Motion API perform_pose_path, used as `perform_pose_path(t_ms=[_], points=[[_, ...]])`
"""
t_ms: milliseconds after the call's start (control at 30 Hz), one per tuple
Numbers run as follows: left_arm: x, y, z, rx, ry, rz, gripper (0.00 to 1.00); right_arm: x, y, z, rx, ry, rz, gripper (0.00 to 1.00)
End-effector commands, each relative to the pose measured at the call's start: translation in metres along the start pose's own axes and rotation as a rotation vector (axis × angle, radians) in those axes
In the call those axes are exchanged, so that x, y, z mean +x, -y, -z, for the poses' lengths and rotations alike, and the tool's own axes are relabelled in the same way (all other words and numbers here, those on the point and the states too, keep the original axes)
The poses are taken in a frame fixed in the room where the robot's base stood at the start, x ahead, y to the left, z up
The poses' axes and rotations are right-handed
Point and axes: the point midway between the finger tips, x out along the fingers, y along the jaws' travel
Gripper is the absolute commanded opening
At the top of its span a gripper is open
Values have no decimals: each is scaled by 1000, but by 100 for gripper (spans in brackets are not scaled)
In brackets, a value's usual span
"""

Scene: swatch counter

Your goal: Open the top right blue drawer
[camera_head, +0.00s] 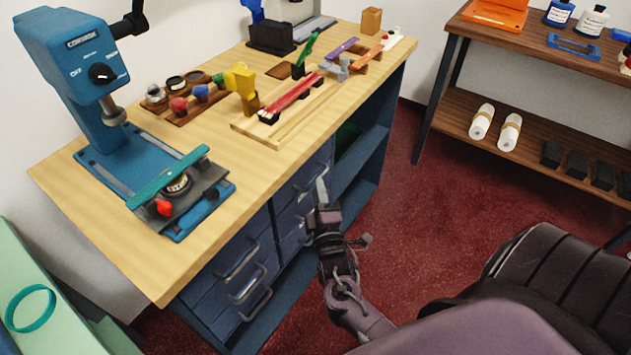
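The wooden-topped counter has blue drawers in two columns on its front. The top right blue drawer (290,187) sits just under the counter top and looks closed, its front flush with the cabinet. My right gripper (321,186) is in front of the right column, its pale fingertips at the level of the upper drawers. It hides part of the drawer fronts and handles there. I cannot tell whether it touches a handle, or whether its fingers are open or shut. My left gripper is not in view.
The left column's drawers (226,287) have grey bar handles. An open blue shelf (352,176) lies right of the drawers. A blue drill press (92,80) and a board with a red strip (292,98) stand on the counter (120,228). Red floor (430,210) is clear.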

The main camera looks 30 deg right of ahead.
Motion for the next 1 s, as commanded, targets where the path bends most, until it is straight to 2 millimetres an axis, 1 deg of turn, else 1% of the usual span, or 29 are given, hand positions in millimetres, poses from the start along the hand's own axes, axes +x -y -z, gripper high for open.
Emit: perform_pose_path(t_ms=[33,100,233,400,600,833,1000], points=[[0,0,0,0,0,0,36,10,-1,0,1,0,-2,31],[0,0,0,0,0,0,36,20,0,0,1,0,-1,31],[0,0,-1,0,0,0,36,34,0,0,1,-1,0,31],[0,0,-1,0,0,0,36,40,1,0,2,-1,3,31],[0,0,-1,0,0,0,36,40,1,0,2,-2,4,31],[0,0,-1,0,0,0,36,40,1,0,2,-1,3,1],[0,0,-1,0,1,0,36,40,1,0,2,-2,4,0]])
